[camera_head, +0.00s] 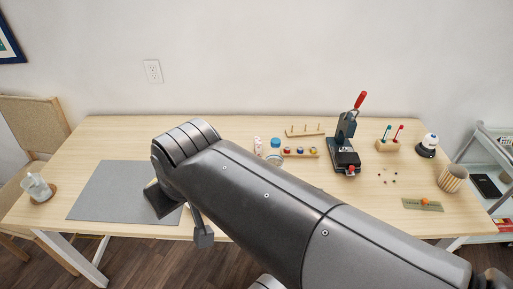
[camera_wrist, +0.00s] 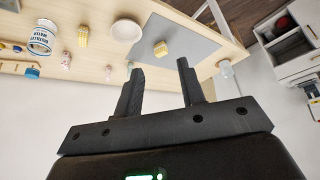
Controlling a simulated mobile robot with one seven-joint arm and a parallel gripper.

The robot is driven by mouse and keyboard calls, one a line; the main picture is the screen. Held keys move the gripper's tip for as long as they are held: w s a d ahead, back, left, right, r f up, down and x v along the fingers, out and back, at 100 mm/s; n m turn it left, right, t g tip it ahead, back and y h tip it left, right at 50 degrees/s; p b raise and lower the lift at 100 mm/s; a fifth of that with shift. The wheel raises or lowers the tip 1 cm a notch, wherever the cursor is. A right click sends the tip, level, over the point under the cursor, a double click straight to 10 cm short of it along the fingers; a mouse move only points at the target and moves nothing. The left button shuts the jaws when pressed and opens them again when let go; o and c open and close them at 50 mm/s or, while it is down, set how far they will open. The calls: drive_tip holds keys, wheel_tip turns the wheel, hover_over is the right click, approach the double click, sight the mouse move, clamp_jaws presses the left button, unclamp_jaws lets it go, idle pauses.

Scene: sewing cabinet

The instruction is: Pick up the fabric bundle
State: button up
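In the wrist view, a small yellow, striped bundle (camera_wrist: 161,48) sits on the grey mat (camera_wrist: 190,42); it looks like the fabric bundle. A second yellow striped item (camera_wrist: 83,36) stands on the bare table beyond a white bowl, and I cannot tell for certain which is fabric. My gripper (camera_wrist: 160,66) is open and empty, its two black fingers apart. The bundle on the mat shows in the gap beyond the fingertips, apart from them. In the head view my arm covers the middle of the table and both yellow items are hidden; the mat (camera_head: 112,192) shows at left.
A clear bottle (camera_head: 37,187) is at the table's left end. A black press (camera_head: 343,155) with a red handle, spool racks and a wooden cup (camera_head: 452,178) stand right of my arm.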

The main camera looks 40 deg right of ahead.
drive_tip(key=shift+o, duration=0.3)
drive_tip(key=o, duration=0.4)
drive_tip(key=w+d+f+m+g+h, duration=0.1)
drive_tip(key=w+d+f+m+g, duration=0.15)
drive_tip(key=w+d+f, duration=0.5)
drive_tip(key=w+d+f+m+g, duration=0.2)
drive_tip(key=w+d+f+m, duration=0.25)
drive_tip(key=w+d, duration=0.6)
drive_tip(key=shift+m+g+y, duration=0.5)
drive_tip(key=shift+g, duration=0.05)
drive_tip(key=d+f, duration=0.6)
drive_tip(key=d, duration=0.1)
drive_tip(key=d+f, duration=0.3)
drive_tip(key=shift+s+d+f, duration=0.2)
drive_tip(key=shift+s, duration=0.15)
drive_tip(key=shift+d+f, duration=0.2)
drive_tip(key=shift+f, duration=0.1)
drive_tip(key=f, duration=1.1)
drive_tip(key=shift+d, duration=0.3)
